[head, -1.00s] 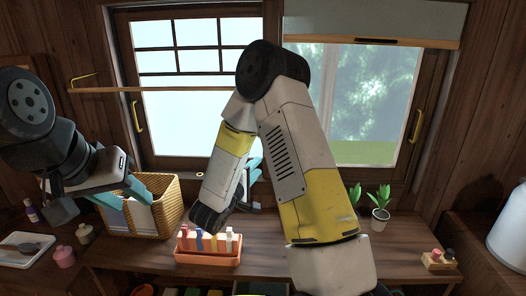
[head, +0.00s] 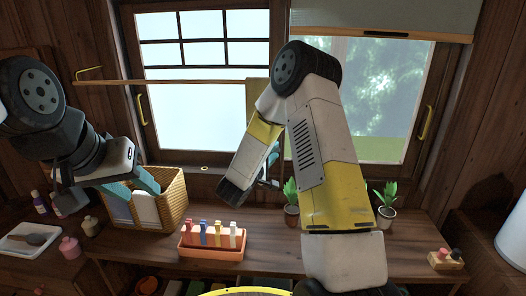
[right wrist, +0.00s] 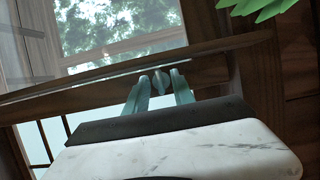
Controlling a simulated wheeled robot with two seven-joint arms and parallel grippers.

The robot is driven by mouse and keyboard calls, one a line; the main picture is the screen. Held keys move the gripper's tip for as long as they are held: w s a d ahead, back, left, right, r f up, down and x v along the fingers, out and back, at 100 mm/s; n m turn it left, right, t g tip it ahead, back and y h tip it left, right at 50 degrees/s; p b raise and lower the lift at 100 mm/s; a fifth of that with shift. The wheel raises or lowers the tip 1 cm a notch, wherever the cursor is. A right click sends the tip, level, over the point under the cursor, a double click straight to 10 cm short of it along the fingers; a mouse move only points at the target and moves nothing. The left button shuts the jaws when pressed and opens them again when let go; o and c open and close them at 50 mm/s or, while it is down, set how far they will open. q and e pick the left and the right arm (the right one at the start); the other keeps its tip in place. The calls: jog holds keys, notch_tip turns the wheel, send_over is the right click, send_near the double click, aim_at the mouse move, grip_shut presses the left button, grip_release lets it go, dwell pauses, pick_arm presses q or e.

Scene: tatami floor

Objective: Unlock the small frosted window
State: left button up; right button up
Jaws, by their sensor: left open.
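The window with pale, frosted-looking panes and dark bars (head: 205,100) is at the back left in the head view. A small round fitting (head: 205,168) sits on the frame below it. My right gripper (head: 272,172) is partly hidden behind its own arm, low in front of the window frame. In the right wrist view its teal fingers (right wrist: 160,92) stand apart, with a small grey rounded piece (right wrist: 161,80) showing between them; I cannot tell whether they touch it. My left gripper (head: 135,185) is open at the basket and looks empty.
A wicker basket (head: 172,196) stands on the counter at left. An orange rack (head: 211,253) with several coloured pegs is at centre front. Potted plants (head: 386,216) stand by the right window (head: 375,95), near my right arm. Yellow handles (head: 425,122) stick out from the frame sides.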

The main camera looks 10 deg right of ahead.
grip_shut()
jog(key=m+y, duration=0.2)
jog(key=m, duration=0.2)
jog(key=m+y, duration=0.3)
jog(key=m, duration=0.1)
jog(key=m+g+y, duration=0.1)
jog(key=m+y, duration=0.1)
jog(key=m, duration=0.3)
jog(key=shift+s+d+r+y, duration=0.15)
jog(key=shift+d+r+y, duration=0.15)
jog(key=shift+y, duration=0.1)
dwell(0.5)
jog(key=shift+m, duration=0.3)
grip_release()
